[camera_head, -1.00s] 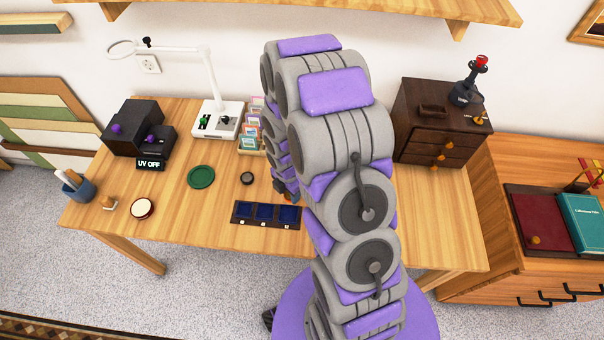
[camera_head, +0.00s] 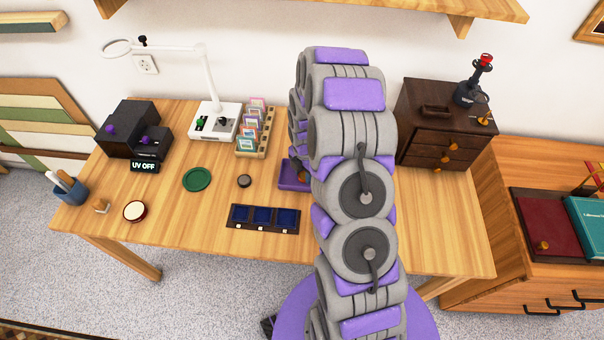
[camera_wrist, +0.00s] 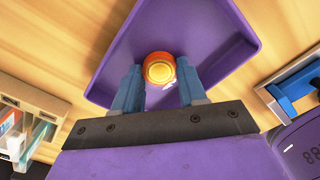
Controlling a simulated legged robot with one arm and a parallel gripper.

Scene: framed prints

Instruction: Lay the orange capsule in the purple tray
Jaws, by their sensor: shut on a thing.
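The orange capsule (camera_wrist: 159,69) shows end-on in the wrist view, with a yellow round face. My gripper (camera_wrist: 160,76) has its blue fingers on either side of the capsule and is shut on it. The purple tray (camera_wrist: 240,30) lies under the capsule, with a raised rim around a flat floor. The capsule is over the tray's floor; I cannot tell whether it touches it. In the head view a corner of the purple tray (camera_head: 291,181) shows left of my arm. My arm hides the capsule and gripper there.
A small dark disc (camera_head: 244,181) and green disc (camera_head: 197,179) lie left. A dark drawer cabinet (camera_head: 440,125) stands right.

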